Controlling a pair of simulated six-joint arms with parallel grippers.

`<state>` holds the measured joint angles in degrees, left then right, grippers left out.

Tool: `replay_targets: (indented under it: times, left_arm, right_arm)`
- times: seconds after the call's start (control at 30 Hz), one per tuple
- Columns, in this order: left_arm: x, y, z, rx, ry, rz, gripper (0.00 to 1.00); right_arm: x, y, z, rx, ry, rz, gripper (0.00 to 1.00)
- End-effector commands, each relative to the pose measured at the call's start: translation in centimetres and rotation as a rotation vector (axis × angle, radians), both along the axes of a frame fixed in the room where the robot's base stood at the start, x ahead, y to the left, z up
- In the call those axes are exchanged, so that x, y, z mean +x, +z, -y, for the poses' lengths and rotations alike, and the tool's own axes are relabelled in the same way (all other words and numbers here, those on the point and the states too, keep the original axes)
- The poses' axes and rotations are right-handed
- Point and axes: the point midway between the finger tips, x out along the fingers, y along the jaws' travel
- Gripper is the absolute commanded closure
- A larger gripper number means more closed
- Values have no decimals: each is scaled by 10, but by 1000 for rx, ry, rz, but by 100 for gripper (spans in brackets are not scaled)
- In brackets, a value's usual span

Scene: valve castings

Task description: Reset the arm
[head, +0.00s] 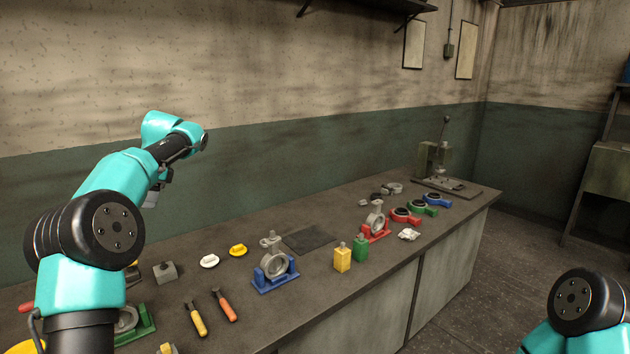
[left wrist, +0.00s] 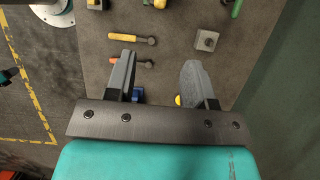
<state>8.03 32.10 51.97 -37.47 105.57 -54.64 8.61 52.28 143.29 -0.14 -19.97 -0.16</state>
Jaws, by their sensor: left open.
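My left arm is raised over the left end of the workbench (head: 320,290). Its gripper (head: 151,198) hangs above the bench near the wall, mostly hidden behind the wrist in the head view. In the left wrist view the left gripper (left wrist: 159,64) has its fingers spread apart with nothing between them. It is clear of the tools and parts below. Of my right arm only a joint shows at the bottom right of the head view, and its gripper is out of view.
A valve casting stands in a blue holder (head: 275,281), another in a red holder (head: 376,235). Yellow (head: 342,260) and green (head: 361,249) blocks stand nearby. Yellow-handled (head: 198,322) and orange-handled (head: 228,309) tools lie at the front. A press (head: 436,165) stands at the far end.

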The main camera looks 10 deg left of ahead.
Motion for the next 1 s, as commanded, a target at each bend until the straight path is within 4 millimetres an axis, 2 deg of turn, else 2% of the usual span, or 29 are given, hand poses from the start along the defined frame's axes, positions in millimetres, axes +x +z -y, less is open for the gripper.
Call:
replay_targets:
  times: [0.17, 0.33, 0.53, 0.67, 0.77, 0.9, 1.0]
  left_arm:
    - [32, -42, 46, -51, -34, 46, 51]
    - [63, -100, 118, -141, -44, 112, 51]
    - [78, -167, 214, -265, -6, 170, 51]
    - [75, -208, 279, -346, 48, 187, 51]
    - [64, -239, 328, -406, 109, 192, 51]
    - [38, -288, 390, -477, 223, 187, 51]
    - [11, -330, 420, -509, 330, 179, 51]
  right_arm:
    - [0, 0, 0, 0, 0, 0, 57]
    - [0, 0, 0, 0, 0, 0, 57]
    - [0, 0, 0, 0, 0, 0, 57]
    - [0, 0, 0, 0, 0, 0, 57]
    - [0, 0, 0, 0, 0, 0, 57]
    - [0, 0, 0, 0, 0, 0, 57]
    - [0, 0, 0, 0, 0, 0, 57]
